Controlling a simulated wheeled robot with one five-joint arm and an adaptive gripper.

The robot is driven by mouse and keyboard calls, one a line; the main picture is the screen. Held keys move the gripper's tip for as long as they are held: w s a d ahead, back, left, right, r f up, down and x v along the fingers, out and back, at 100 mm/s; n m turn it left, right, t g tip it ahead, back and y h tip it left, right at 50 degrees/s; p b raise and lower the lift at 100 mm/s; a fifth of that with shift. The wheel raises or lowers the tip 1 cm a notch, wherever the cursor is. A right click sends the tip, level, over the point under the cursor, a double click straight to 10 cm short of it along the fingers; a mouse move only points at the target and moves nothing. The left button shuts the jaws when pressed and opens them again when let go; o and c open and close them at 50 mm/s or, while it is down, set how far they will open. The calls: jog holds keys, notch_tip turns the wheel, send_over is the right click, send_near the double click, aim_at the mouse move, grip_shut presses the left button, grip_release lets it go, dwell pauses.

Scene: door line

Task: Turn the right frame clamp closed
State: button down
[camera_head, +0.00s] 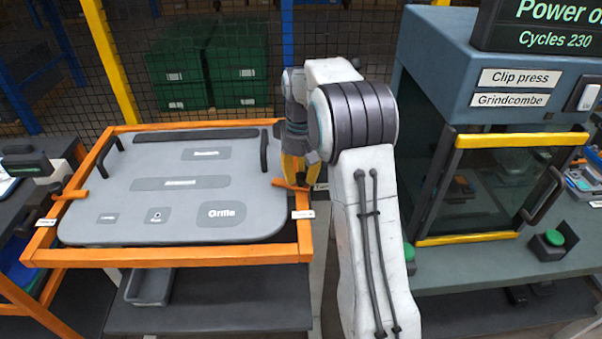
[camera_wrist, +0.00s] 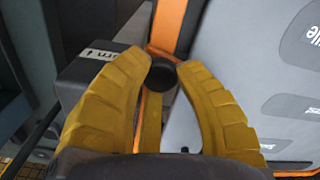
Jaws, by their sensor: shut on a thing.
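The grey door panel (camera_head: 170,205) lies in the orange frame (camera_head: 165,257). The right frame clamp (camera_head: 292,185) is a small orange lever at the frame's right side, partly hidden by my gripper. My gripper (camera_head: 294,180) reaches down onto it with yellow fingers. In the wrist view my gripper (camera_wrist: 164,66) has its fingers closed around the clamp, with a dark round knob (camera_wrist: 163,74) between the fingertips. Most of the lever is hidden by the fingers there. The left frame clamp (camera_head: 70,195) is an orange lever with a dark knob on the frame's left side.
A clip press (camera_head: 480,85) with a yellow-edged clear door stands to the right. Green crates (camera_head: 240,75) sit behind a mesh fence. A grey bin (camera_head: 150,288) is under the frame. Black handles (camera_head: 263,150) rise from the panel.

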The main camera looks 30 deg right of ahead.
aim_at(301, 176)
jog(key=n+p, duration=0.1)
jog(key=n, duration=0.2)
jog(key=shift+f+n, duration=0.15)
jog(key=shift+n, duration=0.25)
jog(key=c, duration=0.8)
grip_release()
jog(key=shift+c, duration=0.2)
notch_tip(301, 176, up, 12)
